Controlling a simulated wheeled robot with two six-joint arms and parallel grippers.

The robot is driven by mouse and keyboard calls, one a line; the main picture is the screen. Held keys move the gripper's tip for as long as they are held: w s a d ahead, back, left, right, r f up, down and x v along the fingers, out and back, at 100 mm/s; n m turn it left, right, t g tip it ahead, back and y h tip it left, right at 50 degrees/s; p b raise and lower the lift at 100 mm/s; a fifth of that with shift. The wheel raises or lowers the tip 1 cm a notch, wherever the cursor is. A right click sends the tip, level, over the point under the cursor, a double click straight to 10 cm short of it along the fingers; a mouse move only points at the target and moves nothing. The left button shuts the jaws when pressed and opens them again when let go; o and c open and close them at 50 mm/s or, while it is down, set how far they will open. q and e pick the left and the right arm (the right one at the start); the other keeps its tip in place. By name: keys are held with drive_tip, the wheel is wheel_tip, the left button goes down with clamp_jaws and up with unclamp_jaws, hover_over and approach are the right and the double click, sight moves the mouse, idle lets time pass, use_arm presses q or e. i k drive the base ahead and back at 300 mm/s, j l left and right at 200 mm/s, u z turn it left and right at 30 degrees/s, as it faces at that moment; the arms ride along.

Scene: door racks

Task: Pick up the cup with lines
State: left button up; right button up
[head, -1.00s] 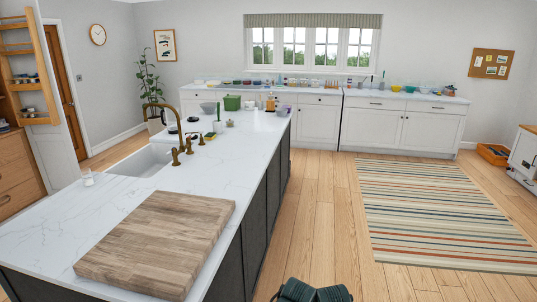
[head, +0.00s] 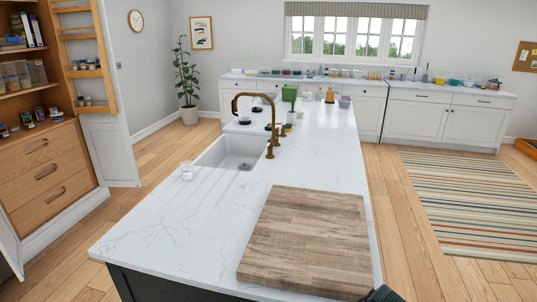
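Several small cups and bowls on the far counter are also too small to tell apart. Neither of my grippers shows. A dark piece at the bottom edge, right of the cutting board, appears to be part of my own body.
The island (head: 150,225) has a sink (head: 232,152), a brass tap (head: 270,135) and a thick wooden cutting board (head: 308,242). An open cupboard (head: 35,100) stands at left. A striped rug (head: 465,200) lies right. The floor between island and rug is clear.

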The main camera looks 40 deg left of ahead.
sight(186, 168)
drive_tip(key=k+j+z, duration=0.15)
drive_tip(key=j, duration=0.35)
drive_tip(key=k+j+z, duration=0.15)
drive_tip(key=j, duration=0.35)
drive_tip(key=k+j+z, duration=0.1)
drive_tip(key=k+j, duration=0.15)
drive_tip(key=j, duration=0.2)
drive_tip(key=k+j+z, duration=0.15)
drive_tip(key=j, duration=0.3)
drive_tip(key=k+j+z, duration=0.15)
drive_tip(key=k+j, duration=0.15)
drive_tip(key=k+j+z, duration=0.15)
drive_tip(key=j, duration=0.35)
drive_tip(key=k+j+z, duration=0.15)
drive_tip(key=j, duration=0.35)
drive_tip(key=k+j+z, duration=0.2)
drive_tip(key=j, duration=0.25)
drive_tip(key=k+j+z, duration=0.15)
drive_tip(key=k+j, duration=0.25)
